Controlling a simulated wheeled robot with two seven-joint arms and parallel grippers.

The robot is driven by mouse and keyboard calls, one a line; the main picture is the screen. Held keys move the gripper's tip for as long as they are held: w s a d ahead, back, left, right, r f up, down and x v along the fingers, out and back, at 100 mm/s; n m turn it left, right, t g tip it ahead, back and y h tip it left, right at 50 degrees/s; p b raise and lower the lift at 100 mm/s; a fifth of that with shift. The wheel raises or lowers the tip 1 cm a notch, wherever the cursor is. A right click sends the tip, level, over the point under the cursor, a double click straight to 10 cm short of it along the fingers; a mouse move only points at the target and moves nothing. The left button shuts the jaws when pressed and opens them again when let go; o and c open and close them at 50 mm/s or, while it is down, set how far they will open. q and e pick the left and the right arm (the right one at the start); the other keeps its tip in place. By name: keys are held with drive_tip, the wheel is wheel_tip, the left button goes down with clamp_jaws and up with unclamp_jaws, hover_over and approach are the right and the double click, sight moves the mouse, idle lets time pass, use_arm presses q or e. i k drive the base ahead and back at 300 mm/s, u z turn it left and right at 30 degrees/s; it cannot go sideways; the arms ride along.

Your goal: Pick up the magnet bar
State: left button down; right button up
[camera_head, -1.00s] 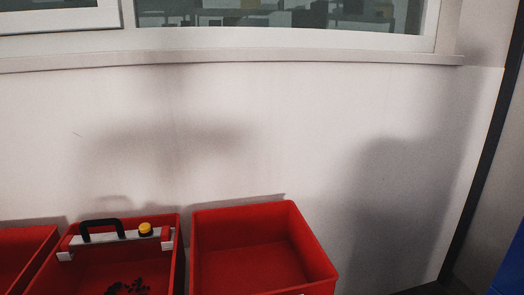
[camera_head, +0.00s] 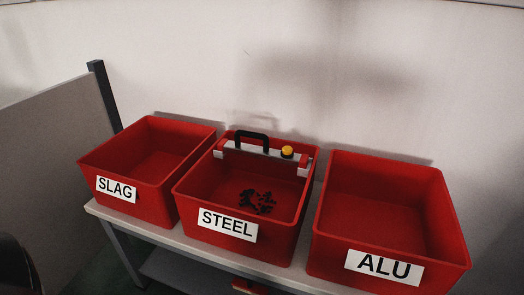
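The magnet bar (camera_head: 262,152) lies across the back part of the red STEEL crate (camera_head: 286,246), near its rim. It is a light grey bar with red and white end pieces, a black loop handle (camera_head: 251,136) on top and a yellow knob (camera_head: 287,151) to the right of the handle. Small dark pieces (camera_head: 257,202) lie on the floor of the STEEL crate below it. Neither of my grippers can be made out in this view.
A red SLAG crate (camera_head: 150,205) stands left and a red ALU crate (camera_head: 330,252) right, both looking empty. All stand on a light table (camera_head: 178,237). A wall is behind; a grey panel (camera_head: 55,150) stands at the left.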

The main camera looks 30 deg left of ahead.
sight(264, 153)
drive_tip(key=z, duration=3.1)
drive_tip(key=k, duration=1.3)
drive_tip(key=u, duration=2.2)
